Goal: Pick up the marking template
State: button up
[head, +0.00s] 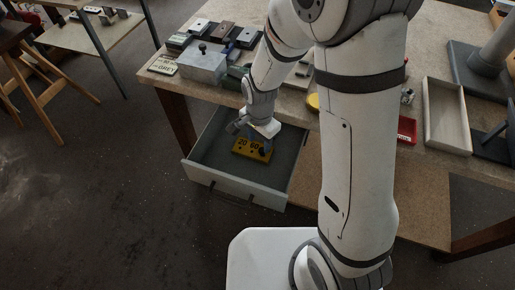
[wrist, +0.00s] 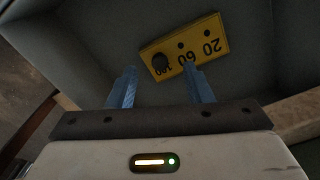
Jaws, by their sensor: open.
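The marking template, a yellow plate (head: 252,149) with dark numbers, lies in the open drawer (head: 208,184) below the table top. In the head view my wrist hangs over the drawer, close to the plate; the fingers are hard to make out.
The drawer walls surround the plate; the drawer floor beside it looks bare. On the table (head: 158,84) above stand a grey block with a knob (head: 202,66), several small blocks and a lettered plate (head: 163,66). An open tray (head: 446,117) and red bin (head: 407,130) are at right.

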aim_at(261, 151)
jog(key=f, duration=0.5)
jog(key=shift+d, duration=0.35)
jog(key=shift+w, duration=0.1)
grip_shut()
